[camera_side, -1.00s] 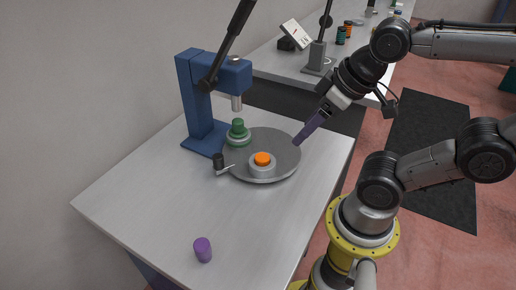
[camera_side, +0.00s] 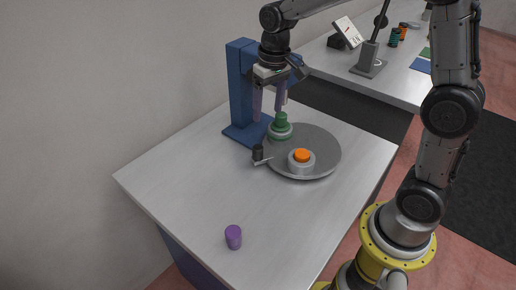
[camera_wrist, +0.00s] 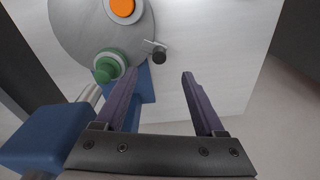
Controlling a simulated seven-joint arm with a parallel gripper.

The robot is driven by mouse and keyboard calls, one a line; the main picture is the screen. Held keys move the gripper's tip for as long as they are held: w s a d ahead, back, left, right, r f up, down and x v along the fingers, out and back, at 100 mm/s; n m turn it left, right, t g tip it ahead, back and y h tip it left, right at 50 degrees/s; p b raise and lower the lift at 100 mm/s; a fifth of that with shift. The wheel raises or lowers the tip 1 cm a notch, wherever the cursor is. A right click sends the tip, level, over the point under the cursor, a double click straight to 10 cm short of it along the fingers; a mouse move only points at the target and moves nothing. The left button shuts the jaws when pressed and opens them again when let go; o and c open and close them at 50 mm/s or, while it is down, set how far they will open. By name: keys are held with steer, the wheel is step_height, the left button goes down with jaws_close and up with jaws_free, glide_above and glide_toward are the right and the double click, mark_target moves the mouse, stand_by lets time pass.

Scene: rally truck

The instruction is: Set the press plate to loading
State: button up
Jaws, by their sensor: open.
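The press plate (camera_side: 322,143) is a round grey disc on the table; it also shows in the wrist view (camera_wrist: 75,20). An orange-topped piece (camera_side: 301,157) in a grey ring sits at its front, and a green piece (camera_side: 281,128) on its press side. A black knob (camera_side: 257,153) with a small metal latch (camera_side: 264,161) stands at the plate's left rim. In the wrist view the knob (camera_wrist: 159,57) lies ahead of my gripper (camera_wrist: 161,73), between the finger lines. My gripper (camera_side: 268,114) is open and empty, fingers down, above the table beside the press and behind the knob.
The blue press (camera_side: 240,85) stands close to my gripper, which hides part of its head; it fills the lower left of the wrist view (camera_wrist: 45,135). A purple cylinder (camera_side: 233,237) stands near the table's front. The table's left part is clear. A second bench (camera_side: 385,85) is behind.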

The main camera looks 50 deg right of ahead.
mark_target(258, 147)
steer(key=shift+g, duration=0.5)
steer(key=w+f, duration=0.1)
steer(key=f, duration=0.4)
steer(key=w+f, duration=0.1)
steer(key=f, duration=0.5)
steer(key=w+f, duration=0.1)
steer(key=f, duration=0.4)
steer(key=shift+w+d+f, duration=0.25)
steer(key=shift+w, duration=0.1)
steer(key=shift+c, duration=0.3)
jaws_close()
